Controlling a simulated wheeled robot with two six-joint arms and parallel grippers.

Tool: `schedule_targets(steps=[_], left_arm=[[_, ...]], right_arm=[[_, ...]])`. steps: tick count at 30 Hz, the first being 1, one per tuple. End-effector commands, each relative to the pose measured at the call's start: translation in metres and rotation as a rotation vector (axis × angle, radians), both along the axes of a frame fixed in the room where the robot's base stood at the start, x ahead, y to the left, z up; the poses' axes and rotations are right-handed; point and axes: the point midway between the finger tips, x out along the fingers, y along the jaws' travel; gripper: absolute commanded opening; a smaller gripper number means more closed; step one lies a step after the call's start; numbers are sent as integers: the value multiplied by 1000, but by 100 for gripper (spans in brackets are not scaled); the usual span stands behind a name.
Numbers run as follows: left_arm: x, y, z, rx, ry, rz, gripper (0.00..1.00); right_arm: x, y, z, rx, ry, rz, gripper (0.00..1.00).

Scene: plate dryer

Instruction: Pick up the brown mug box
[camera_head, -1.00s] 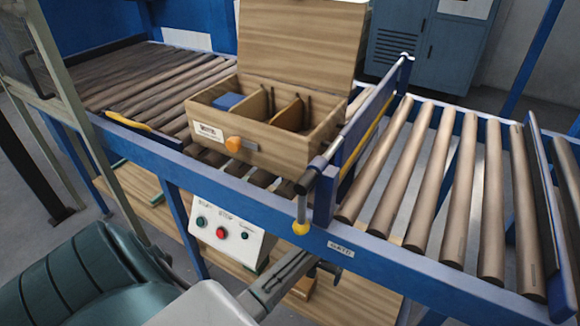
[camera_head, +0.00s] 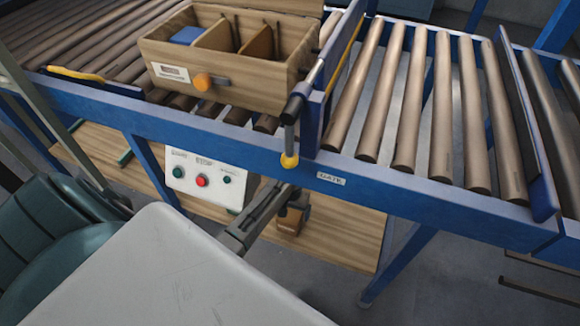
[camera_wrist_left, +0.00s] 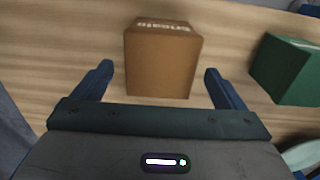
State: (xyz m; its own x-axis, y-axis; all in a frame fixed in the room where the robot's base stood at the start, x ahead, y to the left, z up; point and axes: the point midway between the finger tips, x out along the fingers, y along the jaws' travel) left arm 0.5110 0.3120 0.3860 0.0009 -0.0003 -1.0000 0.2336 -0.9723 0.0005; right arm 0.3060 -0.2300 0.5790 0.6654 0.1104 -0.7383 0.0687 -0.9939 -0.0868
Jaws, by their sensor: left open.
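The brown mug box (camera_head: 289,221) is a small brown carton on the wooden lower shelf (camera_head: 335,228) under the conveyor, partly hidden by my left arm in the head view. In the left wrist view the brown box (camera_wrist_left: 162,65) lies straight ahead, with pale lettering along its far edge. My left gripper (camera_head: 284,203) reaches in under the conveyor at the box. In the left wrist view its open fingers (camera_wrist_left: 158,72) stand on either side of the box's near part, with a gap on both sides. My right gripper is not in view.
A green box (camera_wrist_left: 288,70) stands right of the brown box. The blue conveyor frame (camera_head: 400,185) and a white button panel (camera_head: 205,178) are above the shelf. A compartmented wooden box (camera_head: 225,80) sits on the rollers. A yellow-tipped handle (camera_head: 289,160) hangs above my left arm.

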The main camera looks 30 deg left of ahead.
Motion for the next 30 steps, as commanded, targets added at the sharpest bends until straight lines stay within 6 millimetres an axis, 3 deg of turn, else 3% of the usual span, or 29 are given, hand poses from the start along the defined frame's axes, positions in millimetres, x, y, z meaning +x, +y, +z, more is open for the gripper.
schedule_targets(steps=[1, 6, 15, 17, 24, 30], left_arm=[[-3, 0, -13, -1, 4, 0, 93], [-4, 0, -34, 1, 2, 0, 93], [-3, 0, -39, 1, 0, 0, 93], [-3, 0, -39, 1, 0, 0, 85], [-3, 0, -39, 1, 1, 0, 38], [-3, 0, -38, 0, 0, 0, 35]], right_arm=[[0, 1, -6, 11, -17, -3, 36], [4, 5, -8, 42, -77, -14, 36], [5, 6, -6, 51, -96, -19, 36], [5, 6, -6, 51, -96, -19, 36], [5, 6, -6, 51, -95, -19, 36], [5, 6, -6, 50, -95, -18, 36]])
